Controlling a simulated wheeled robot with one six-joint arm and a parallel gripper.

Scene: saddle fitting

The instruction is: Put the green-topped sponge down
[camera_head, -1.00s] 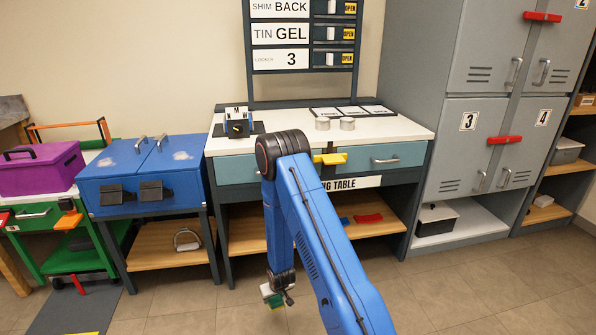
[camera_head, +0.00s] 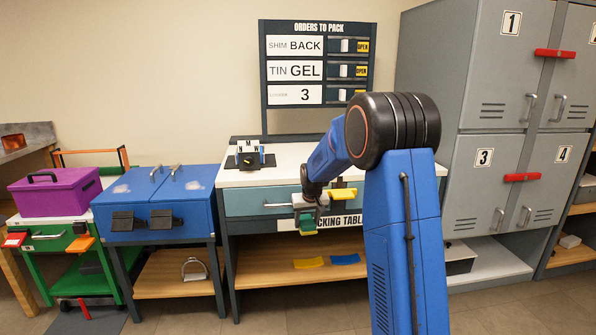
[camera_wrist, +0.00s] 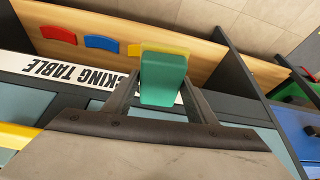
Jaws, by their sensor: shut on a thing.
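The green-topped sponge (camera_wrist: 163,78) is held between the two fingers of my gripper (camera_wrist: 158,100) in the wrist view, with its green face toward the camera. In the head view my gripper (camera_head: 308,208) is in front of the packing table's drawers, and the sponge (camera_head: 307,222) shows small and partly hidden below it. The packing table (camera_head: 282,166) has a white top and an open wooden lower shelf (camera_head: 270,277). In the wrist view the sponge appears over the shelf's edge, apart from it.
Yellow (camera_head: 308,263) and blue (camera_head: 345,259) flat pieces lie on the lower shelf; a red one (camera_wrist: 58,34) shows in the wrist view. A dial box (camera_head: 249,157) stands on the table top. A blue cabinet (camera_head: 160,195) is to the left, grey lockers (camera_head: 485,180) to the right.

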